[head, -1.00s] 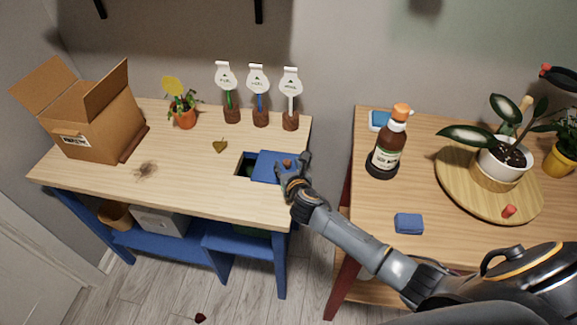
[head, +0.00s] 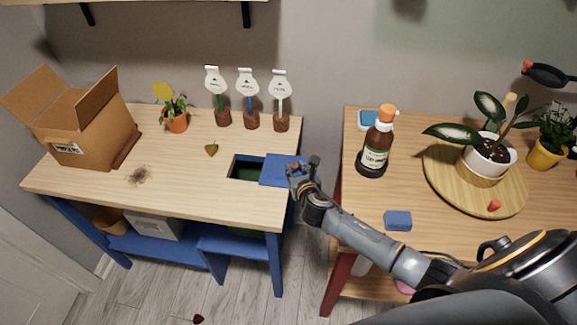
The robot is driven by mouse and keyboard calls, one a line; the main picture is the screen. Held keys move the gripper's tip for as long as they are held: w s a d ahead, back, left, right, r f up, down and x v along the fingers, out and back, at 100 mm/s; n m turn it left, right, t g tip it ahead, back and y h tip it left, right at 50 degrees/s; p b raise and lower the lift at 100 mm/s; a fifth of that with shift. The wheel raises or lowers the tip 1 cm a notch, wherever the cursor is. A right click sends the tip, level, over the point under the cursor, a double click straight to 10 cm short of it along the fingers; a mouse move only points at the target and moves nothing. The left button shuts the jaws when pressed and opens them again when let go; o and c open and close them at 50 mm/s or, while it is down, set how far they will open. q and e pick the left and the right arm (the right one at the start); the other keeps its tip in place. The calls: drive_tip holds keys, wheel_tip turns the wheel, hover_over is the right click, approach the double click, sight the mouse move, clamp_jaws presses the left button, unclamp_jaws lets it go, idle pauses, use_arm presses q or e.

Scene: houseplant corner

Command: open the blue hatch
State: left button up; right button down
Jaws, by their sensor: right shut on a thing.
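The blue hatch (head: 274,170) is a flat blue panel on the top of the left wooden bench (head: 190,190). It lies slid to the right, at the bench's right edge. Left of it is a dark rectangular opening (head: 245,168), with something green down inside. My right gripper (head: 297,171) is at the hatch's right end, shut on its small knob, which is mostly hidden by the fingers. My left gripper is not in view.
On the left bench stand an open cardboard box (head: 88,130), a potted plant (head: 175,119) and three label markers (head: 248,100). A gap separates it from the right table, which holds a brown bottle (head: 376,146), a blue sponge (head: 397,220) and a round wooden tray (head: 437,180).

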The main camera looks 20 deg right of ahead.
drive_tip(key=c, duration=1.1)
unclamp_jaws()
drive_tip(key=shift+w+a, duration=0.3)
drive_tip(key=shift+a, duration=0.1)
drive_tip(key=shift+s+d, duration=0.1)
drive_tip(key=shift+s, duration=0.05)
drive_tip(key=v, duration=1.2)
drive_tip(key=shift+r, duration=0.1)
